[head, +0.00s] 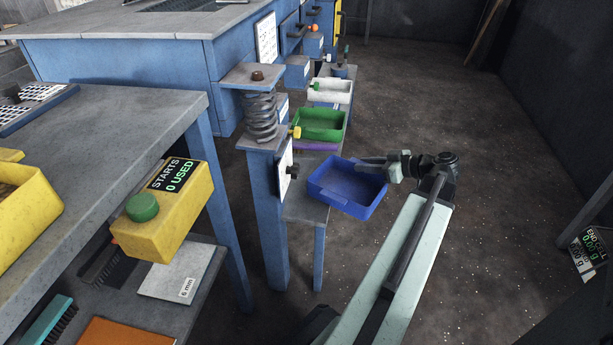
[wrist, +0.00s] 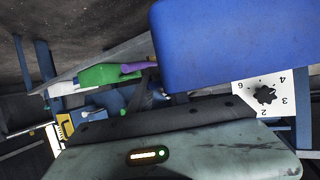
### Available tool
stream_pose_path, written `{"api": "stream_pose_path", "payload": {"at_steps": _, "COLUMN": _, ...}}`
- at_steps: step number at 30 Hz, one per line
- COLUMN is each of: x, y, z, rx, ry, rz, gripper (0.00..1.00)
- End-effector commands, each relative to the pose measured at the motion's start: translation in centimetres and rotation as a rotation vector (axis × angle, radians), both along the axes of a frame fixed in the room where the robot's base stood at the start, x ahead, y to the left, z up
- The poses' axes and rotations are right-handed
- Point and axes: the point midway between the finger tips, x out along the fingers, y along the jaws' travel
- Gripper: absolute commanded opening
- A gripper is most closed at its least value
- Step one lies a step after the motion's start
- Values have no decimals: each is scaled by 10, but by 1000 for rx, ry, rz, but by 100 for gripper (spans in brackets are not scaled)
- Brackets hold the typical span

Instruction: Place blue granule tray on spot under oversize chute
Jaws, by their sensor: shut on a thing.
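The blue tray (head: 347,184) is held by my gripper (head: 374,165) at its right wall in the head view. The gripper is shut on that wall. The tray looks empty and is slightly tilted in the picture. It overlaps the near end of a low grey shelf (head: 304,206); I cannot tell whether it touches it. In the wrist view the blue tray (wrist: 235,45) fills the upper right and hides what lies behind it. The spot under the oversize chute cannot be made out.
A green tray (head: 320,123) and a white tray (head: 331,92) stand farther along the shelf row, with a purple piece (head: 316,147) below the green one. A spring post (head: 262,120) stands left of the shelf. A yellow button box (head: 166,208) is on the near bench.

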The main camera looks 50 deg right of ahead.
Motion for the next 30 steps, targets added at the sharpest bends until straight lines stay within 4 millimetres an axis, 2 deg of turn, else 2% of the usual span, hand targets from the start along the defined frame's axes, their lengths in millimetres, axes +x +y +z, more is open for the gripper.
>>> {"api": "stream_pose_path", "payload": {"at_steps": 3, "x": 36, "y": 7, "z": 0, "rx": 0, "ry": 0, "rz": 7, "gripper": 0}}
{"api": "stream_pose_path", "payload": {"at_steps": 6, "x": 64, "y": 11, "z": 0, "rx": 0, "ry": 0, "rz": 5, "gripper": 0}}
{"api": "stream_pose_path", "payload": {"at_steps": 12, "x": 110, "y": 19, "z": 0, "rx": 0, "ry": 0, "rz": 5, "gripper": 0}}
{"api": "stream_pose_path", "payload": {"at_steps": 18, "x": 147, "y": 24, "z": 0, "rx": 1, "ry": 0, "rz": 4, "gripper": 0}}
{"api": "stream_pose_path", "payload": {"at_steps": 22, "x": 160, "y": 26, "z": 0, "rx": 0, "ry": 0, "rz": 2, "gripper": 0}}
{"api": "stream_pose_path", "payload": {"at_steps": 26, "x": 162, "y": 27, "z": 0, "rx": 0, "ry": 0, "rz": 2, "gripper": 0}}
{"api": "stream_pose_path", "payload": {"at_steps": 30, "x": 162, "y": 27, "z": -13, "rx": 0, "ry": 0, "rz": 2, "gripper": 0}}
